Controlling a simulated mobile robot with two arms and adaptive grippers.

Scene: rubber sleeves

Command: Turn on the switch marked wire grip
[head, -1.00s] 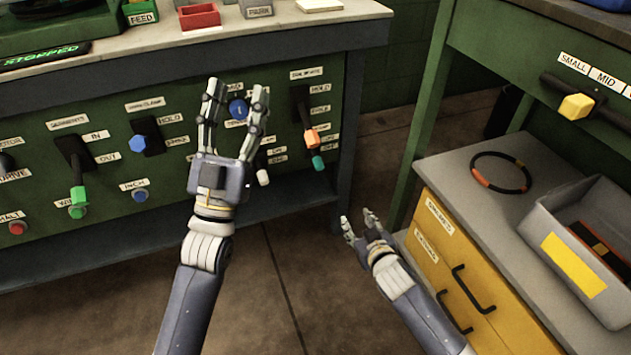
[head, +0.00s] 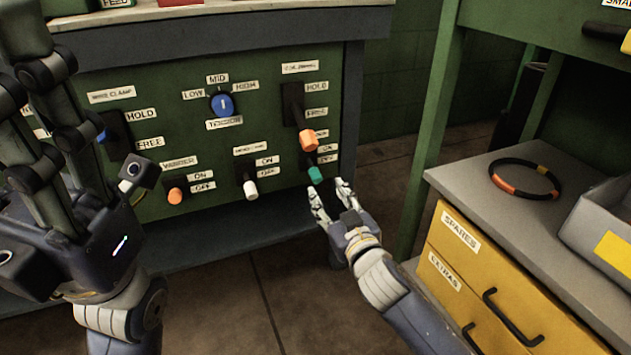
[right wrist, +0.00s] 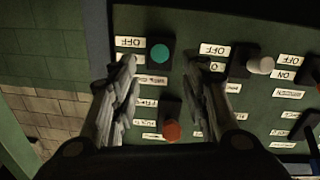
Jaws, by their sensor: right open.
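The teal-tipped lever (head: 315,174) is at the lower right of the green panel (head: 180,70), beside small ON and OFF labels, its tip hanging low. The nameplate above it is partly hidden by an orange knob (head: 308,140), so I cannot read it for sure. My right gripper (head: 330,190) is open just below and right of the lever. In the right wrist view the teal tip (right wrist: 160,53) lies ahead, between and beyond the spread fingers (right wrist: 160,78), apparently untouched. My left gripper (head: 50,110) fills the left edge, large and close, fingers apart and empty.
A white-tipped lever (head: 250,188) and an orange-tipped lever (head: 175,195) are further left in the same row. A blue dial (head: 222,104) is above. A grey-topped yellow drawer cabinet (head: 455,250) with a black ring (head: 525,180) stands close on the right.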

